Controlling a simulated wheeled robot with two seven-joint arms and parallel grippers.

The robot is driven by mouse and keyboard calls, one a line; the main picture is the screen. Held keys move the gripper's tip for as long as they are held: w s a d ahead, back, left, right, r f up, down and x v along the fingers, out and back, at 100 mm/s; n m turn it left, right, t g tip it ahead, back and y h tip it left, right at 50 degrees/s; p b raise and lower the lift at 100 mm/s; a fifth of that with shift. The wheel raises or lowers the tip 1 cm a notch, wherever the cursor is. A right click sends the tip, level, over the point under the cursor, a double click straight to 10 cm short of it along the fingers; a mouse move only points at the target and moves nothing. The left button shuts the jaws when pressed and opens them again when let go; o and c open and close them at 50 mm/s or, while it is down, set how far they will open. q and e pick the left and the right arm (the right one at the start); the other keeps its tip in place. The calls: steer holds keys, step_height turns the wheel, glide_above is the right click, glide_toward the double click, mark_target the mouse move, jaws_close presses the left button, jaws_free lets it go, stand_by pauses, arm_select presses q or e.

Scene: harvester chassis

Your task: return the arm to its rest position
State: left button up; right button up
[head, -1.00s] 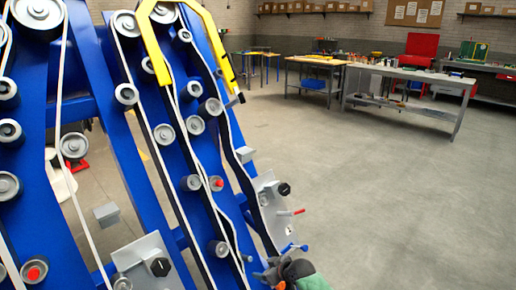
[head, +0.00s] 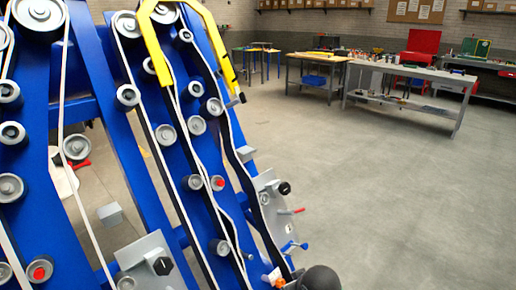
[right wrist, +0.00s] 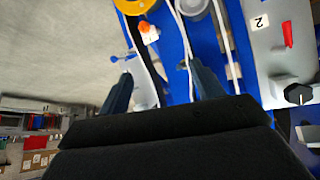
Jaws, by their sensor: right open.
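The blue harvester chassis (head: 139,195) fills the left of the head view, with grey rollers, white and black belts and a yellow guard bar (head: 151,48). My right arm (head: 320,278) shows as a dark rounded part at the bottom edge, just right of the chassis's lower end. In the right wrist view my right gripper (right wrist: 162,84) has its two dark fingers apart with nothing held between them. Behind the fingers are the blue chassis (right wrist: 172,50), belts and an orange knob (right wrist: 144,26). I cannot tell whether the fingers touch anything. My left gripper is not in view.
A grey plate with a black knob and red lever (head: 274,202) sticks out from the chassis's right side, close above my right arm. The concrete floor (head: 385,180) on the right is clear. Workbenches (head: 408,90) stand at the back.

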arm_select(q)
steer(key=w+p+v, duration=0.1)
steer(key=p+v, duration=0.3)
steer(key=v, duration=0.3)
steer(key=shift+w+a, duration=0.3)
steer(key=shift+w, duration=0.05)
arm_select(e)
steer(key=s+d+f+m+g, duration=0.1)
steer(key=s+f+g, duration=0.1)
steer(key=s, duration=1.2)
steer(key=s+d+f+m+g, duration=0.1)
steer(key=s+f, duration=0.3)
steer(key=s, duration=1)
steer(key=shift+s+d+f+m+g, duration=0.3)
steer(key=shift+d+g, duration=0.15)
steer(key=shift+g, duration=0.15)
